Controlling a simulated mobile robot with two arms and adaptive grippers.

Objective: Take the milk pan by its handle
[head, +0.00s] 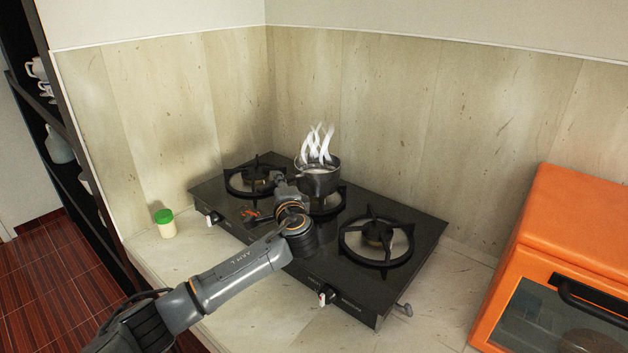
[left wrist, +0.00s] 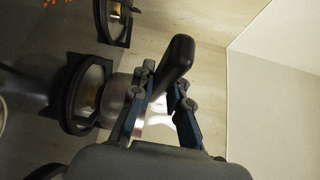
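The milk pan (head: 318,180) is a small dark metal pot, upright on the back burner of the black gas stove, with white steam wisps above it. My left gripper (head: 280,184) is beside the pan's left side in the head view. In the left wrist view the dark pan handle (left wrist: 176,62) lies at the fingertips of my left gripper (left wrist: 166,84). The fingers stand apart with the handle between or just beyond them; contact is unclear. The metal pan body (left wrist: 114,94) is partly hidden behind one finger. My right gripper is in neither view.
The stove (head: 345,275) has other burners at left and front right. Small orange bits (head: 250,213) lie on it. A green-lidded jar (head: 165,223) stands to the left, an orange oven (head: 570,235) to the right. Wall panels close off the back.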

